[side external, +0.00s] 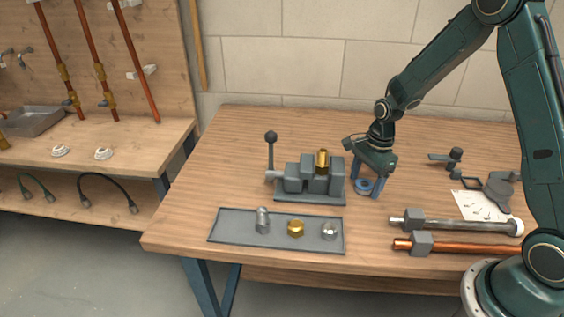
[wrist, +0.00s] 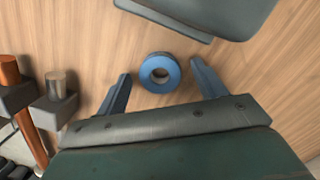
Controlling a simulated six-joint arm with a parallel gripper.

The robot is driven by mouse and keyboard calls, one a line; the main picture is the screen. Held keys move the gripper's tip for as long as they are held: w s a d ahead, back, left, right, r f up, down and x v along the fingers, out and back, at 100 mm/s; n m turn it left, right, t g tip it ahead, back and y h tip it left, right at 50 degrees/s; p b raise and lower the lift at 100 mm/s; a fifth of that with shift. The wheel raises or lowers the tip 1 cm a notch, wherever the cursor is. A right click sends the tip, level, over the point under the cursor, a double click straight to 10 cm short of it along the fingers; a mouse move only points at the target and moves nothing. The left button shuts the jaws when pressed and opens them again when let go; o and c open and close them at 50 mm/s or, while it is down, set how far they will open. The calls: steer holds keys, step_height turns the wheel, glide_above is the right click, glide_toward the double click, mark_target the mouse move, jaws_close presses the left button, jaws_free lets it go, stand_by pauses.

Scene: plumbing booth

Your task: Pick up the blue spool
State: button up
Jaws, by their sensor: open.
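In the wrist view my gripper (wrist: 160,84) is open, with one finger on each side of the spool and a gap of bare wood on both sides. The fingertips look close to table height in the side view.
A grey vise (side external: 310,182) holding a brass fitting stands just left of my gripper. A grey tray (side external: 225,228) with several fittings lies in front. Two pipes, steel (side external: 455,225) and copper (side external: 470,248), lie at the front right. Bare wood (side external: 350,125) spreads behind.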

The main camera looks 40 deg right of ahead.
steer(key=shift+c, duration=0.4)
steer(key=c, duration=1)
step_height(320, 180, up, 20)
stand_by(0.4)
stand_by(0.5)
steer(key=w+a, duration=0.4)
steer(key=w+a+f, duration=0.1)
steer(key=w+a, duration=0.2)
steer(key=a, duration=0.2)
steer(key=w+a+f, duration=0.1)
steer(key=w+a, duration=0.3)
steer(key=shift+w+a+f, duration=0.15)
steer(key=shift+w+a, duration=0.15)
steer(key=shift+a, duration=0.05)
steer(key=shift+f, duration=0.15)
